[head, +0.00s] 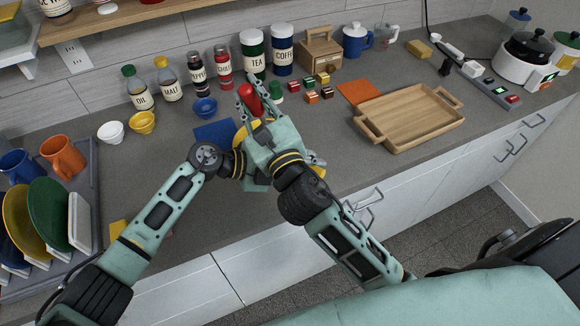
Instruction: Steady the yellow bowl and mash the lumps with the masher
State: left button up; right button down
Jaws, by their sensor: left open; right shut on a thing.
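A yellow bowl (240,136) sits on the counter, mostly hidden behind my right gripper and wrist. My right gripper (257,99) is over the bowl, shut on a red upright thing (251,98) that looks like the masher's handle. The masher's lower end and the lumps are hidden. My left gripper (316,164) is mostly hidden behind my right wrist; only bits of its fingers show to the right of it, and it is open. Whether it touches the bowl cannot be told.
A blue mat (214,131) lies left of the bowl. A small yellow bowl (142,122), a white bowl (111,132), bottles and canisters (253,56) line the back. A wooden tray (414,115) is at right, a dish rack (88,215) at left.

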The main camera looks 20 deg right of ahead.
pick_arm(q)
jog(key=shift+d+f, duration=0.15)
jog(key=shift+d, duration=0.15)
jog(key=shift+c, duration=0.4)
grip_shut()
dwell(0.4)
dwell(0.9)
